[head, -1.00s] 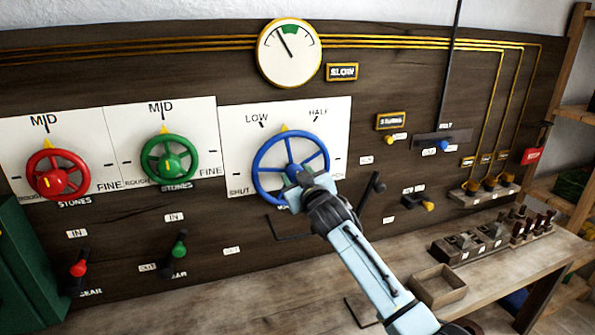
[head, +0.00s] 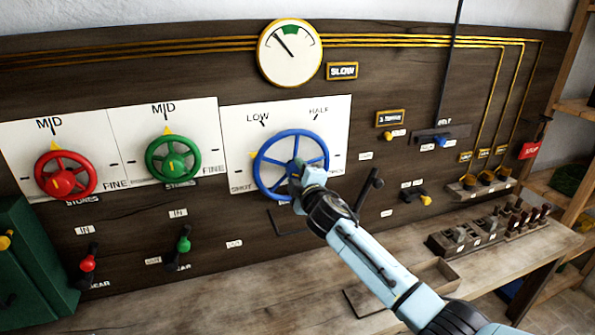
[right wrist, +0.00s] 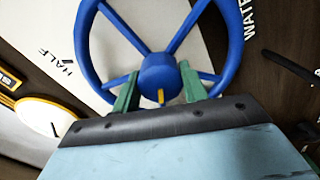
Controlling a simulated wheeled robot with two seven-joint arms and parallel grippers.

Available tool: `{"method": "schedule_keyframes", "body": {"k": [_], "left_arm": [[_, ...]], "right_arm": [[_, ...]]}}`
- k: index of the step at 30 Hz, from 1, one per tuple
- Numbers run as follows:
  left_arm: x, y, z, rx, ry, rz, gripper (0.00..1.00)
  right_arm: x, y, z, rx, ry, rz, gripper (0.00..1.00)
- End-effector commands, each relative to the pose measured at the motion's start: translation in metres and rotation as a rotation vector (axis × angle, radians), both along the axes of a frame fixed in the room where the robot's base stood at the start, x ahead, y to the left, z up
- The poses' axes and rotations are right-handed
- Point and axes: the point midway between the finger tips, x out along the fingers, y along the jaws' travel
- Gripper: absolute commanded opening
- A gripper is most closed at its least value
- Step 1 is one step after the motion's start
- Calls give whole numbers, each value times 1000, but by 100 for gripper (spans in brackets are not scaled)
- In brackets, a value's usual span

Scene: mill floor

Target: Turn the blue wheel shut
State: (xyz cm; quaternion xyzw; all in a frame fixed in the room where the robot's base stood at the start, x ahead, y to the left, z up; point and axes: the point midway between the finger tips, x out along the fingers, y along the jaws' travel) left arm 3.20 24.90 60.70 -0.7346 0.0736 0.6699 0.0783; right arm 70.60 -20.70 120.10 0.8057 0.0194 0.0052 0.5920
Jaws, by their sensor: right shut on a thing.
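The blue wheel (head: 291,133) is mounted on a white plate (head: 335,110) marked LOW, HALF and SHUT. A yellow pointer (head: 254,154) stands at its left rim, between LOW and SHUT. My right gripper (head: 296,180) reaches in from the lower right and hides the hub and part of the lower wheel. In the right wrist view, the green fingers (right wrist: 160,90) sit on either side of the blue hub (right wrist: 157,70) and are shut on it. My left gripper is not in view.
A red wheel (head: 65,163) and a green wheel (head: 172,148) are to the left, with levers below. A dark lever (head: 372,182) stands close right of my gripper. The round gauge (head: 290,53) is above.

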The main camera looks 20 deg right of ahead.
Motion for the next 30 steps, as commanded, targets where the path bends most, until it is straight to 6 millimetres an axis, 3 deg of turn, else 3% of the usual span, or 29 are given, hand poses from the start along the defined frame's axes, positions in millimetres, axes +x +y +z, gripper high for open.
{"method": "schedule_keyframes", "body": {"k": [15, 30], "left_arm": [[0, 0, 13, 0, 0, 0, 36], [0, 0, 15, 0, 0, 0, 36]], "right_arm": [[0, 0, 0, -383, -13, 0, 20], [0, 0, 0, -480, -17, -1, 20]]}}
